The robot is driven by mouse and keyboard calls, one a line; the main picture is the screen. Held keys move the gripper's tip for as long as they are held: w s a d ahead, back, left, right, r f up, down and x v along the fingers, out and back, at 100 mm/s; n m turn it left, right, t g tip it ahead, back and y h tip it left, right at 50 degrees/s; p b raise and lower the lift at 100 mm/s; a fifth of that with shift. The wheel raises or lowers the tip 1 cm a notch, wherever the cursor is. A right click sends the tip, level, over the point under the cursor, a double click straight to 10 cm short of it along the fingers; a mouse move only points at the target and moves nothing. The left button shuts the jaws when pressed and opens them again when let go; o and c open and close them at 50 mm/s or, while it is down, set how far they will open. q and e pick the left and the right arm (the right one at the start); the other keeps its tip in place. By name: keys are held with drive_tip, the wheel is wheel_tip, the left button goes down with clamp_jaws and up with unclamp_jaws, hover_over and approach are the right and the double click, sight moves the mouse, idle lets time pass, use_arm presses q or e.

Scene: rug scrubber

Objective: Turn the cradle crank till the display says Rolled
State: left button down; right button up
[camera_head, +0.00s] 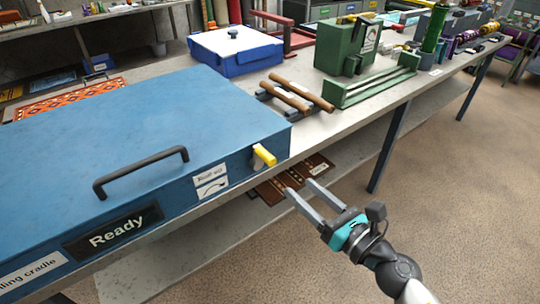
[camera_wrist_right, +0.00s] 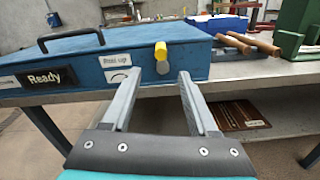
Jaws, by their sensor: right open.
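The blue cradle (camera_head: 130,135) is a large closed box with a black handle on its lid, at the left of the bench. Its display (camera_head: 113,232) reads "Ready". The crank (camera_head: 262,157), with a yellow grip and a pale hub, sits at the right end of the front face. In the right wrist view the crank's yellow grip (camera_wrist_right: 161,51) stands above its round grey hub. My right gripper (camera_head: 318,198) is open and empty, in front of and below the crank, apart from it. In the wrist view its fingers (camera_wrist_right: 160,105) point towards the cradle. My left gripper is not in view.
Brown rollers (camera_head: 298,95) on a dark stand, a green machine (camera_head: 350,47) and a blue-white box (camera_head: 235,48) stand on the bench right of and behind the cradle. A lower shelf holds a brown patterned piece (camera_head: 292,180). Open floor lies at the right.

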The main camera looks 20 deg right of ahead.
sight(276, 165)
drive_tip(key=p+x, duration=0.2)
drive_tip(key=x, duration=0.9)
drive_tip(key=shift+w+d, duration=0.1)
drive_tip(key=shift+w, duration=0.05)
drive_tip(key=shift+w+a, duration=0.3)
drive_tip(key=shift+w, duration=0.35)
clamp_jaws()
